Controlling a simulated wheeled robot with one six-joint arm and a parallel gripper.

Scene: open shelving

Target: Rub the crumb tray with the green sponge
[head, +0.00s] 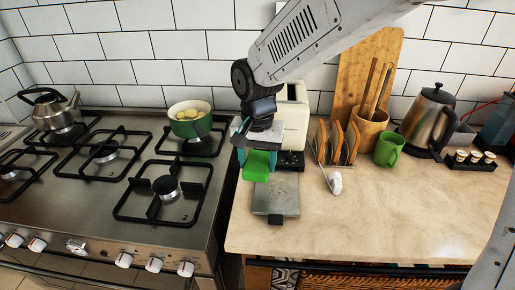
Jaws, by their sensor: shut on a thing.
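The green sponge (257,166) is held between the teal fingers of my gripper (257,158), which is shut on it. The crumb tray (277,200) is a flat grey metal tray with a dark tab at its front end. It extends forward on the counter from the cream toaster (294,115). The sponge appears over the tray's rear left part. I cannot tell whether it touches the tray. My gripper and arm hide part of the toaster and the rear of the tray.
The gas stove (115,215), with a green pot (189,124) and a kettle (53,112), lies left. A toast rack (338,145), a white-headed utensil (334,182), and a green mug (389,149) stand right of the tray. The front right counter (400,215) is clear.

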